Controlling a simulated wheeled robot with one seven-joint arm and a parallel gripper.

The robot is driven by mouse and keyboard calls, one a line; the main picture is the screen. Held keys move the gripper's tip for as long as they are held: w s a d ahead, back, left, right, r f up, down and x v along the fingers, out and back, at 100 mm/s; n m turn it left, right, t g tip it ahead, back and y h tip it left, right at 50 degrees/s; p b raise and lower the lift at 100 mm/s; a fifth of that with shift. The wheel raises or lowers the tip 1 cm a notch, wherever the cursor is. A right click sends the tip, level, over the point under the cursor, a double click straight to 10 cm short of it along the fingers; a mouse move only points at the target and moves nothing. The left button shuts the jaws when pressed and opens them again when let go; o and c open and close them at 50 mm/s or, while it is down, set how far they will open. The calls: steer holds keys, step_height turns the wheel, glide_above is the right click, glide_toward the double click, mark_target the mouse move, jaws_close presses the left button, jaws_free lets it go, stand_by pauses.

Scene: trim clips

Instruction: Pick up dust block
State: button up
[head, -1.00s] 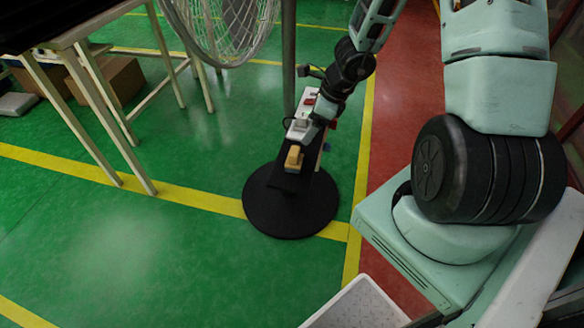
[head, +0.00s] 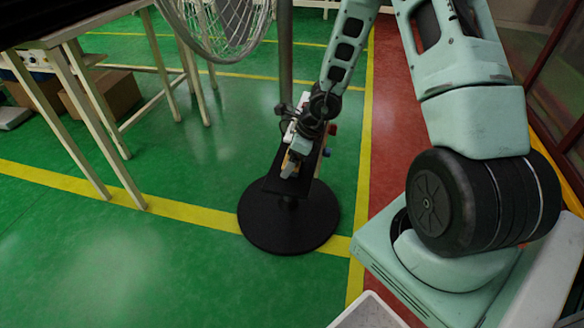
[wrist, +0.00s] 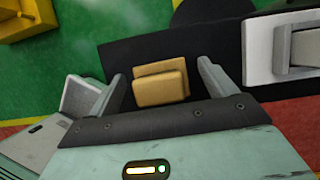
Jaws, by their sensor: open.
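The dust block appears to be the tan, two-layered block (wrist: 160,84) on the dark stand top (wrist: 118,55). In the wrist view it sits between the two spread fingers of my gripper (wrist: 163,76), with a gap on both sides. My gripper is open and holds nothing.
A white device with a grey lever (wrist: 285,45) lies right of the block; a pale grey box (wrist: 80,97) is at left. The stand's round black base (head: 288,232) rests on green floor. A wire-caged fan (head: 225,25) and a table (head: 95,110) are at left.

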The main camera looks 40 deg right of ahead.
steer(key=shift+w+a+f, duration=0.2)
steer(key=shift+f, duration=0.4)
steer(key=c, duration=1.1)
steer(key=shift+r, duration=0.15)
steer(key=shift+r+p, duration=0.4)
steer(key=shift+r, duration=0.3)
step_height(320, 180, up, 2)
steer(key=shift+r+p, duration=0.25)
steer(key=shift+p, duration=0.5)
steer(key=s+d+b, duration=0.1)
steer(key=s+d, duration=1)
steer(key=s, duration=0.2)
steer(key=shift+s+d+f, duration=0.3)
steer(key=shift+s, duration=0.1)
